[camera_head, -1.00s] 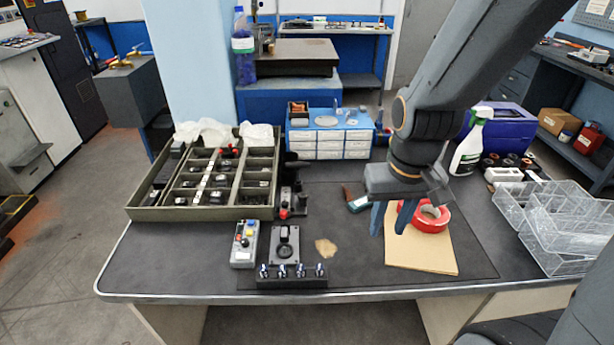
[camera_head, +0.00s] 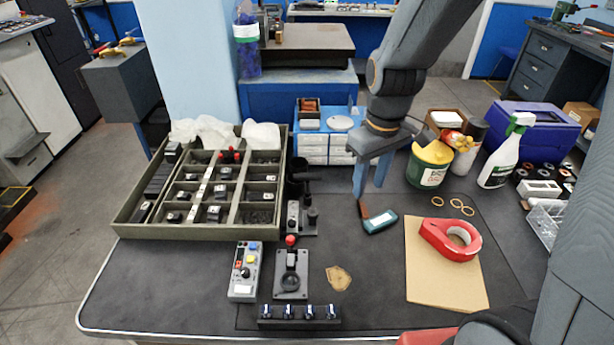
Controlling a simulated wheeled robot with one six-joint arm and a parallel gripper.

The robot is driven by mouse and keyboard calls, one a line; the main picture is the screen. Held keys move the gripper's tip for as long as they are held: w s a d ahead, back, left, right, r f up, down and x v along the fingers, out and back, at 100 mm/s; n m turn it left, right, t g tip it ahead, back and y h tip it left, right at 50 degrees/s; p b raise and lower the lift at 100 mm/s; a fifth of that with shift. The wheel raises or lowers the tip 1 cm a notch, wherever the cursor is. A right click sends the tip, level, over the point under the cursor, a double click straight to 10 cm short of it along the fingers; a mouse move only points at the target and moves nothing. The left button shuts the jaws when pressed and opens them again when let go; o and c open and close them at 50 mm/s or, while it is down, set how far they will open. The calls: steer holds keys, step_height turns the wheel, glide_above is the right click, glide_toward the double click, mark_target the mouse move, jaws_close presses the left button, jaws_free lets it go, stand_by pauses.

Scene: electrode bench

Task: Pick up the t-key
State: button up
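No object is plainly recognisable to me as the t-key. A low black rack (camera_head: 300,315) at the front edge of the bench holds several small upright pieces with pale tops, too small to make out. A dark piece with a sideways bar (camera_head: 308,179) stands right of the compartment tray; its exact shape is unclear. My gripper (camera_head: 371,192) points down over the back middle of the bench. Its two blue-grey fingers are apart with nothing between them. Close to the fingertips are a small brown piece (camera_head: 363,209) and a teal-and-white block (camera_head: 380,221).
A green compartment tray (camera_head: 196,232) fills the left. A grey button box (camera_head: 244,272) and a joystick plate (camera_head: 291,275) stand mid-front. A red tape roll (camera_head: 450,240) lies on a tan board (camera_head: 440,282). A green-and-yellow tub (camera_head: 429,166) and spray bottle (camera_head: 500,155) stand at right.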

mark_target(307, 179)
steer(key=w+a+f+n, duration=0.2)
steer(key=w+a+n, duration=0.2)
steer(key=w+a+f+n, duration=0.2)
steer(key=w+a+n, duration=0.2)
steer(key=w, duration=0.1)
steer(key=w+a+f+n, duration=0.2)
steer(key=w+a+n, duration=0.2)
steer(key=shift+w+a+f+g, duration=0.2)
steer(key=shift+w+f+g, duration=0.15)
steer(key=shift+f+g, duration=0.05)
steer(key=shift+w+a+f+p, duration=0.15)
steer(key=shift+f+p, duration=0.55)
steer(key=shift+f, duration=1.25)
steer(key=shift+w+a+f+p, duration=0.2)
steer(key=shift+f+p, duration=0.5)
steer(key=shift+f, duration=1.2)
steer(key=shift+s, duration=0.15)
jaws_close()
